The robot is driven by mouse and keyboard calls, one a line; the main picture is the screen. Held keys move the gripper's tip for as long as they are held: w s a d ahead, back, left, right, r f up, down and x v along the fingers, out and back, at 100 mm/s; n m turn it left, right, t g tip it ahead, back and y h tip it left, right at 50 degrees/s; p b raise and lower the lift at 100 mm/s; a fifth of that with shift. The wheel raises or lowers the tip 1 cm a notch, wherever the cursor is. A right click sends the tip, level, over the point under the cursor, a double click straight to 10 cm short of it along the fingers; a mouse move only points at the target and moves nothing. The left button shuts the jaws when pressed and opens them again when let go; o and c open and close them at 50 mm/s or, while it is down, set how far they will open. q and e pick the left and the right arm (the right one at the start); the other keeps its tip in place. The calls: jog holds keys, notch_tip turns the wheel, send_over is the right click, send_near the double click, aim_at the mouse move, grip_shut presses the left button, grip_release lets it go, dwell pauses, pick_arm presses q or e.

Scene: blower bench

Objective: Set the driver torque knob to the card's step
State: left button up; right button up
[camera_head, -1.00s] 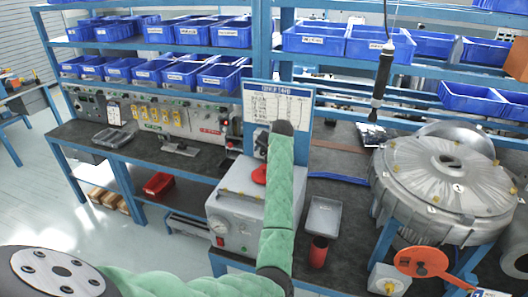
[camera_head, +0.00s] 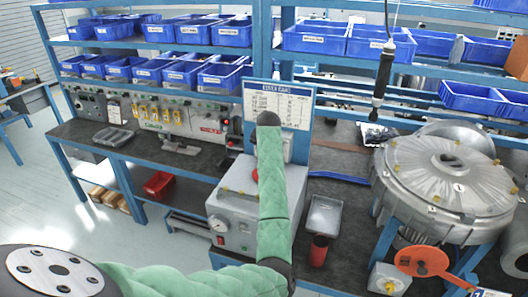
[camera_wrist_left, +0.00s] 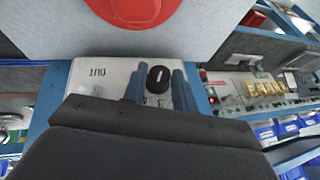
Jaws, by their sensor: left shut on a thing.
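The card (camera_head: 290,105) stands upright on a blue-framed board behind the grey box; its lines are too small to read. A black knob (camera_wrist_left: 158,75) with a white pointer mark sits on a pale plate (camera_wrist_left: 95,85) in the left wrist view. My left gripper (camera_wrist_left: 160,85) has its two blue-grey fingers on either side of the knob, shut on it. In the head view my green-sleeved left arm reaches up in front of the grey box and hides the fingers and knob. The black driver (camera_head: 382,75) hangs on a cable right of the card. My right gripper is not in view.
A large red round part (camera_wrist_left: 135,8) is close in the wrist view.

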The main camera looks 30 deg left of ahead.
pick_arm(q)
jog(key=h, duration=0.3)
jog(key=shift+a+n+t, duration=0.3)
jog(key=shift+t, duration=0.1)
jog(key=h, duration=0.3)
jog(key=shift+s+a+n+t+h, duration=0.1)
jog(key=shift+a+n+t+h, duration=0.2)
jog(key=shift+n+t, duration=0.1)
jog(key=shift+a+f+n+t+h, duration=0.15)
jog(key=shift+n+t+h, duration=0.2)
jog(key=shift+h, duration=0.85)
jog(key=shift+s+a+f+n+t+h+b, duration=0.15)
jog(key=shift+t+h+b, duration=0.1)
jog(key=shift+h, duration=0.35)
jog(key=shift+w+d+n+t+h+b, duration=0.1)
jog(key=shift+t+h, duration=0.1)
jog(key=shift+h, duration=0.4)
jog(key=o, duration=1)
jog(key=shift+c, duration=0.2)
jog(key=shift+s+a, duration=0.1)
jog(key=shift+a, duration=0.05)
